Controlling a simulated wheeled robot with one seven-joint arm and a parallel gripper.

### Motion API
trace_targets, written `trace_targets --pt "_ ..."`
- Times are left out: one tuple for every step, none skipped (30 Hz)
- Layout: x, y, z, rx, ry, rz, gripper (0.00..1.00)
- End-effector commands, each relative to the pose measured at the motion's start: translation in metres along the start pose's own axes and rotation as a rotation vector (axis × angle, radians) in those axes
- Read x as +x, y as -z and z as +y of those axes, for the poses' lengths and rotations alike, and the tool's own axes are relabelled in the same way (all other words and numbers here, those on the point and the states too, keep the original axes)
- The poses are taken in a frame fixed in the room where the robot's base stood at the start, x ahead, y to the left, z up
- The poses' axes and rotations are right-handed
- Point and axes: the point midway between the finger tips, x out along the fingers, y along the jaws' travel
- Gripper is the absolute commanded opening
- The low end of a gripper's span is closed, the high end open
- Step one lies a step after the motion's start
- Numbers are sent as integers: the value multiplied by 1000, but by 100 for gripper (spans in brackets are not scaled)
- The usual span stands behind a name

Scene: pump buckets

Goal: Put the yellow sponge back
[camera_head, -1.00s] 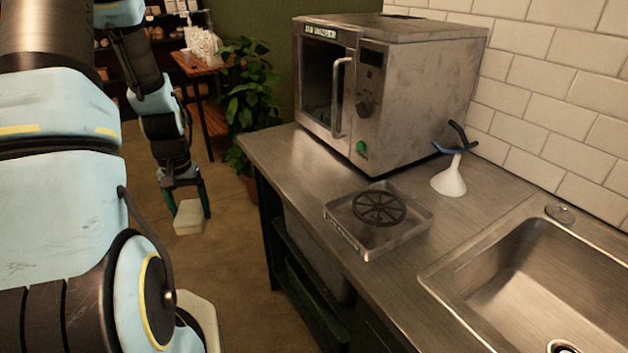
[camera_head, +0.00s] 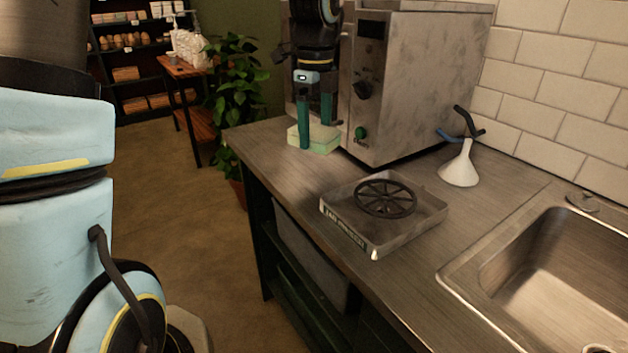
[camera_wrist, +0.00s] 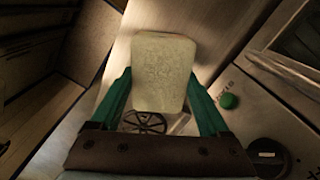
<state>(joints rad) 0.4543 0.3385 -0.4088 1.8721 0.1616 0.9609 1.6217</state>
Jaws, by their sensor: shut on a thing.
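My gripper (camera_head: 316,132) is shut on the pale yellow sponge (camera_head: 314,141), with one green finger on each side of it. In the head view they are at the far left end of the steel counter, in front of the oven. The sponge is low over the counter; I cannot tell if it touches. In the wrist view the sponge (camera_wrist: 163,65) is a rounded block between the fingers, with its broad face to the camera. A shallow metal tray (camera_head: 345,238) with a dark spoked disc (camera_head: 386,198) sits on the counter nearer to me.
The steel oven (camera_head: 425,85) with a green button stands right behind and beside my gripper. A white funnel (camera_head: 460,167) and the sink (camera_head: 565,265) are to the right. The counter (camera_head: 270,155) is bare between the sponge and the tray. A plant (camera_head: 240,85) stands beyond its left end.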

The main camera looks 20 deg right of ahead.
Motion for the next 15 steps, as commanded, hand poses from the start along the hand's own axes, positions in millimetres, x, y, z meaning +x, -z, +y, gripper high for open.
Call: trace_targets --pt "9 1 2 5 -8 2 35" --pt "15 1 2 5 -7 2 35" --pt "23 1 2 5 -7 2 35" --pt "28 1 2 5 -8 3 35" --pt "33 1 1 4 -6 3 35" --pt "39 1 2 3 -6 2 35" --pt "43 1 1 2 -5 2 35" --pt "46 0 1 2 -5 1 35" --pt "49 0 1 1 -5 1 35" --pt "51 0 1 1 -4 1 35" --pt "54 0 1 1 -4 1 35" --pt "59 0 1 1 -4 2 35" --pt "63 0 2 1 -6 2 35" --pt "68 1 2 1 -5 3 35" --pt "74 0 2 1 -6 2 35"
